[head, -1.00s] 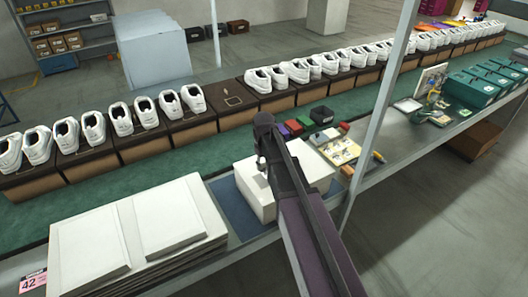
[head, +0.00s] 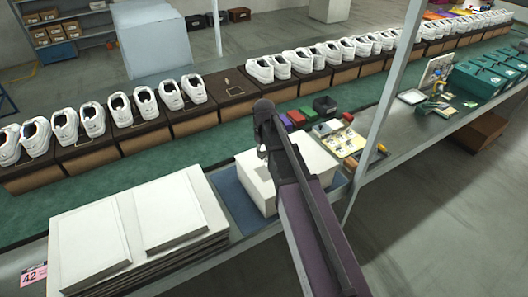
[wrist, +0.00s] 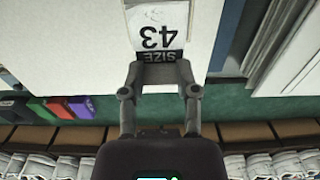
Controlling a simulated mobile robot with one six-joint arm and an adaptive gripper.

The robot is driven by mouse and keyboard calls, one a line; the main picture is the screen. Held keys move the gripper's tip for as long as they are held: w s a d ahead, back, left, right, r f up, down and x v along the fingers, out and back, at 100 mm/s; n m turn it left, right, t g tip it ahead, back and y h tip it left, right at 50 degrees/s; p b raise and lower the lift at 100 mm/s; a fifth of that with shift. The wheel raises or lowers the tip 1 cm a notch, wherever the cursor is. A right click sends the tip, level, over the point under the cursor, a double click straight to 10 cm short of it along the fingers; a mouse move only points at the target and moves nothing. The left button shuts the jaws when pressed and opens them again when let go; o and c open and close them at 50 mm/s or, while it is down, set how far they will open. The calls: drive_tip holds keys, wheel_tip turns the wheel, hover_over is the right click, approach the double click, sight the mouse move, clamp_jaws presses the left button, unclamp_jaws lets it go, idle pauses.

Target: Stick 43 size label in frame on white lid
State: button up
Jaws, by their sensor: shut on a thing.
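A white lid (head: 305,160) on a box lies on a blue mat (head: 232,200) on the bench. It also fills much of the wrist view (wrist: 65,50). My gripper (wrist: 158,75) is shut on the dark "SIZE" end of a white size 43 label (wrist: 158,28). The label is over the lid, near its edge; I cannot tell whether it touches. In the head view my gripper (head: 263,152) is above the lid's left part. A faint outline shows on the lid there, partly hidden by my arm.
Stacked white lids or panels (head: 90,240) lie to the left, with a pink 42 label (head: 33,274) at the bench edge. Small coloured blocks (head: 296,117) and a dark bin (head: 324,105) stand behind the lid. A metal post (head: 392,90) rises at the right. White shoes on boxes line the green conveyor.

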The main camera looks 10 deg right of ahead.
sight(264, 168)
drive_tip(key=shift+f+b, duration=2.75)
drive_tip(key=shift+f, duration=0.1)
drive_tip(key=shift+f+b, duration=0.45)
drive_tip(key=o, duration=1)
drive_tip(key=shift+o, duration=0.2)
drive_tip(key=shift+r, duration=0.1)
